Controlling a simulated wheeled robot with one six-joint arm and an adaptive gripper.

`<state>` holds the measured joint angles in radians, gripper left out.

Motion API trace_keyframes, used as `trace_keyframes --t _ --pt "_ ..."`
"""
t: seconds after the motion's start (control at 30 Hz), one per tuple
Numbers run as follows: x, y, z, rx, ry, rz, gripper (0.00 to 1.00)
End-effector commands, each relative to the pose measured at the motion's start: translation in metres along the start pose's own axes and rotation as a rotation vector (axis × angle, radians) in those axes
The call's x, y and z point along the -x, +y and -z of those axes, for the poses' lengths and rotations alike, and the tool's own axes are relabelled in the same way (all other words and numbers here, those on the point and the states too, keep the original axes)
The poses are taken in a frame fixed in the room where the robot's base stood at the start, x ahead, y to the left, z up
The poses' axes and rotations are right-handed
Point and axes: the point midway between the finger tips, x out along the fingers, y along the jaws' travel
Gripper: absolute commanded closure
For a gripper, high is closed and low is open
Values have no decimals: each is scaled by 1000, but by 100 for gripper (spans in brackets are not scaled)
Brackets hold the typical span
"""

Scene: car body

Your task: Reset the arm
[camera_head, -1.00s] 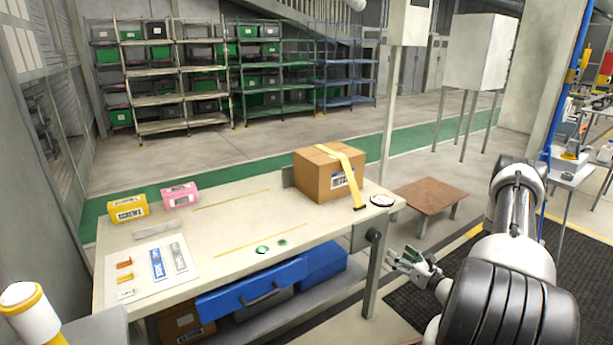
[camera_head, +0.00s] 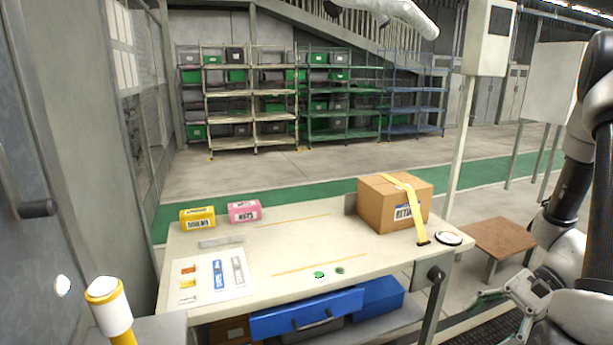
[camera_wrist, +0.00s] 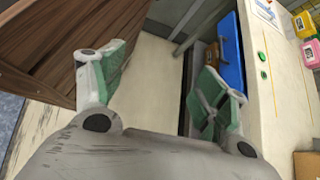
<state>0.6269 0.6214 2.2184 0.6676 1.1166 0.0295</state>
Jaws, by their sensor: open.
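My gripper (camera_head: 506,296) is at the lower right in the head view, beside the right end of the workbench and apart from it. In the wrist view its two green-padded fingers (camera_wrist: 160,88) are spread, with nothing between them. My arm runs down the right edge of the head view. The workbench (camera_head: 400,262) carries a taped cardboard box (camera_head: 385,208), a yellow box (camera_head: 197,218) and a pink box (camera_head: 244,211).
A low brown-topped table (camera_head: 498,238) stands right of the bench. A blue drawer (camera_head: 305,313) sits under the bench. A yellow-and-white post (camera_head: 109,306) is at the lower left. Shelving racks (camera_head: 290,100) stand at the back, beyond open floor.

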Motion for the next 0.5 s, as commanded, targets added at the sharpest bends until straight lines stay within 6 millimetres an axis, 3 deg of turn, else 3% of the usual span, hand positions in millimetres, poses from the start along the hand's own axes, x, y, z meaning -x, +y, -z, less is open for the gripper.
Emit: trace_keyframes --t 0.03,0.23,0.5 --pt "13 4 -14 86 60 -64 27" --pt "62 20 -59 407 294 -307 27" --pt "118 23 -121 801 617 -526 27"
